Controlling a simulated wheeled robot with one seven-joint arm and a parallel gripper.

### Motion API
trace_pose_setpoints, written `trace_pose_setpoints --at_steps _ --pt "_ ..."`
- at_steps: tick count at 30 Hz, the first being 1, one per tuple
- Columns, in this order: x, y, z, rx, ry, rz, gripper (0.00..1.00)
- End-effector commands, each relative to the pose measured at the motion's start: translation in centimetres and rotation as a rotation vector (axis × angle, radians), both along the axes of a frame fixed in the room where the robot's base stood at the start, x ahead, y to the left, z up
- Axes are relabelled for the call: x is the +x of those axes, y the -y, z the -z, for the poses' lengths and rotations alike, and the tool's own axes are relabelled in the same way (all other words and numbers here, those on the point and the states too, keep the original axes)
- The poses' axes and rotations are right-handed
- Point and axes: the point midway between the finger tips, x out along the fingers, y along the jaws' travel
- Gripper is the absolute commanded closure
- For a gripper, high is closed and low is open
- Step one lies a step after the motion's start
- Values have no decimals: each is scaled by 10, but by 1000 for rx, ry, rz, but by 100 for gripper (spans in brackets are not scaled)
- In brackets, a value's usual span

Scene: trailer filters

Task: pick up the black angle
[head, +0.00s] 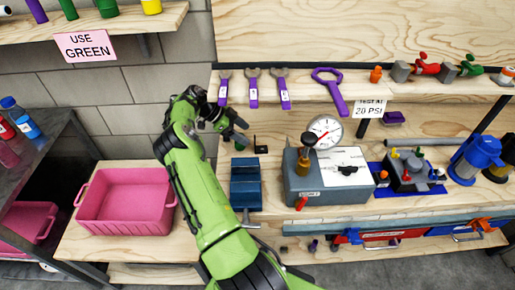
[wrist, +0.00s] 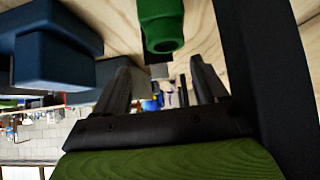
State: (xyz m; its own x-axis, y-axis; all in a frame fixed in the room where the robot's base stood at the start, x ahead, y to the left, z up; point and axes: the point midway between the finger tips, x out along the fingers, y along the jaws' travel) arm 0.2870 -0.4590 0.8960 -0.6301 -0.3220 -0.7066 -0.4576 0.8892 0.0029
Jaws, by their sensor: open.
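A small black angle (head: 261,149) lies on the wooden bench top in the head view, just right of my gripper and above the blue vise. My gripper (head: 240,133) is at the end of my green arm, left of the angle and apart from it. In the wrist view, my gripper (wrist: 162,78) has its two dark fingers spread with nothing held between them. A small dark piece shows beyond the fingers there, but I cannot tell whether it is the angle. A green hollow fitting (wrist: 162,28) is close to the fingers.
The blue vise (head: 246,184) stands below the angle, and also fills the left of the wrist view (wrist: 55,50). A grey gauge box (head: 310,182) is at the right. Purple wrenches (head: 253,90) lie above. A pink bin (head: 125,205) is at the left.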

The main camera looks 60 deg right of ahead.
Motion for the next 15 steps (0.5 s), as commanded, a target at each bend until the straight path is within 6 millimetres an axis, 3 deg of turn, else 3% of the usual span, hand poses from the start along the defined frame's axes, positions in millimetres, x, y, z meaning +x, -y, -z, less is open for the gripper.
trace_pose_setpoints --at_steps 15 --pt "-53 25 52 -1 0 1 28"
